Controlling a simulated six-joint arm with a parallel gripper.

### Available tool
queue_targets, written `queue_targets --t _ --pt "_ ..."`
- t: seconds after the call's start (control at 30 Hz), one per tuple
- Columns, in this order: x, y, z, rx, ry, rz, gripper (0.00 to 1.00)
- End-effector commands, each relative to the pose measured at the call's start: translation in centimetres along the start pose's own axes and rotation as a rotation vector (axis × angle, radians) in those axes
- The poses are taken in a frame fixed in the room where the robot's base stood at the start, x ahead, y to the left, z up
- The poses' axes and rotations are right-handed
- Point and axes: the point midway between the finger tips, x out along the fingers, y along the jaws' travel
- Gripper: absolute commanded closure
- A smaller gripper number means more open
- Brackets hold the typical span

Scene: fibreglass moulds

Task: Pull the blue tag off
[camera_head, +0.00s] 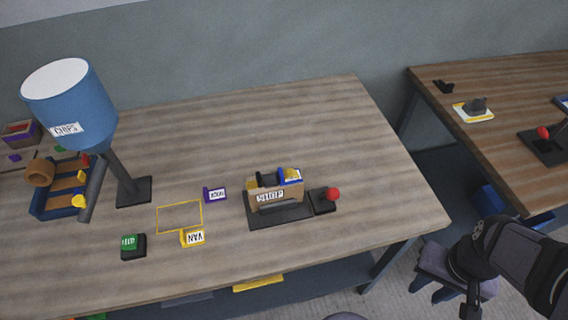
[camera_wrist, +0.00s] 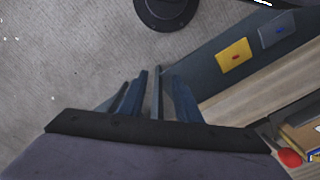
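The box stands in a dark fixture (camera_head: 282,213) on the middle wooden bench, with a black part beside the tag. My gripper (camera_head: 437,291) is far from the tag, low at the right, past the bench's front right corner. Its fingers look apart and nothing shows between them. In the wrist view my gripper (camera_wrist: 154,76) points over grey floor. The tag cannot be made out there.
A red-knobbed lever (camera_head: 332,194) stands right of the fixture. Purple (camera_head: 215,194), yellow (camera_head: 193,237) and green (camera_head: 132,245) labelled pieces lie to its left. A blue hopper (camera_head: 70,105) stands at the far left. A second bench (camera_head: 510,100) is at the right.

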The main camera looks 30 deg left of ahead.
Motion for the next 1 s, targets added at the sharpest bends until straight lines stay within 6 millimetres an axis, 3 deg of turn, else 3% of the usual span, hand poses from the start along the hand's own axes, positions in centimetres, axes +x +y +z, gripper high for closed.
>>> queue_targets --t 0.17,0.37,0.47,0.7,1.0 --pt "-0.7 -2.6 0.7 -0.122 -0.035 0.002 0.7" --pt "-0.3 -7.3 3.5 -0.376 -0.17 0.032 0.7" --pt "-0.6 -11.1 2.6 -0.518 -0.186 0.049 0.7" --pt "-1.4 -23.7 -1.3 -0.794 -0.122 0.051 0.7" --pt "-4.0 -35.3 -5.1 -0.89 -0.028 0.015 0.7"
